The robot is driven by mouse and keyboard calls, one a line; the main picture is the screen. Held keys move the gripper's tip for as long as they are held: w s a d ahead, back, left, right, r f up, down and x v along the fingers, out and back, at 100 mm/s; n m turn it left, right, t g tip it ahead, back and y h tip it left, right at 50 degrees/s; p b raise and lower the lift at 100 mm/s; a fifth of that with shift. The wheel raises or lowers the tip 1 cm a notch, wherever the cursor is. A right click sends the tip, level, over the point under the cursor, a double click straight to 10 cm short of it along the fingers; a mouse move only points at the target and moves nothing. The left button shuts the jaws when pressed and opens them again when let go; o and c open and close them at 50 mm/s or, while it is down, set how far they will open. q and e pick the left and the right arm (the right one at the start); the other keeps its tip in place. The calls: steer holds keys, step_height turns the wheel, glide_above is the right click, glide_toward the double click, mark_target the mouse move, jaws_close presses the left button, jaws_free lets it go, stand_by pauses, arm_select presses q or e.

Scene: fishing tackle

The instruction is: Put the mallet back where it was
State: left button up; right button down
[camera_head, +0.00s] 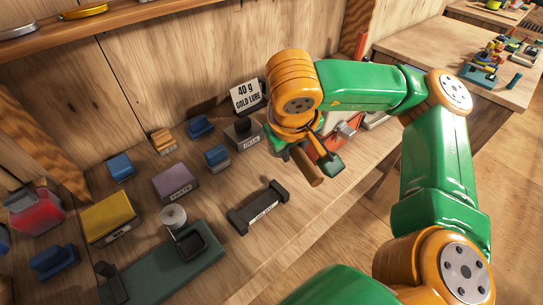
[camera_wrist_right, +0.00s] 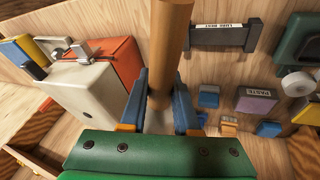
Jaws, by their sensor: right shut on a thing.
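The mallet's wooden handle (camera_wrist_right: 172,45) runs up between the blue fingers of my right gripper (camera_wrist_right: 160,103) in the right wrist view. The gripper is shut on it. In the head view, a brown wooden cylinder (camera_head: 307,168), apparently part of the mallet, sticks out below my right gripper (camera_head: 300,150), over the right part of the bench. The mallet's head cannot be made out clearly; the gripper and arm hide part of the tool. My left gripper is not in view.
A black lure rest (camera_head: 258,207) stands empty near the bench's front. A purple paste block (camera_head: 175,183), a yellow block (camera_head: 108,218), small blue blocks and a green-based device (camera_head: 165,272) lie left. A red-and-white box (camera_wrist_right: 85,85) is beside the gripper.

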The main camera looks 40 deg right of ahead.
steer(key=s+d+f+m+b, duration=0.1)
steer(key=s+d+f+b, duration=0.15)
steer(key=d, duration=0.45)
steer(key=shift+g, duration=0.3)
steer(key=w+f+b, duration=0.1)
steer(key=w+f, duration=0.2)
steer(key=w, duration=0.1)
steer(key=w+a+f+b, duration=0.1)
steer(key=w+f+b, duration=0.1)
steer(key=w, duration=0.3)
steer(key=w+f+b, duration=0.1)
steer(key=w+f, duration=0.3)
steer(key=shift+w+a+f, duration=0.2)
steer(key=shift+w+f, duration=0.05)
steer(key=f, duration=0.3)
steer(key=shift+w+f, duration=0.2)
steer(key=shift+f, duration=0.1)
steer(key=shift+w+f, duration=0.1)
steer(key=shift+f, duration=0.15)
steer(key=c, duration=0.6)
jaws_free()
steer(key=shift+c, duration=0.2)
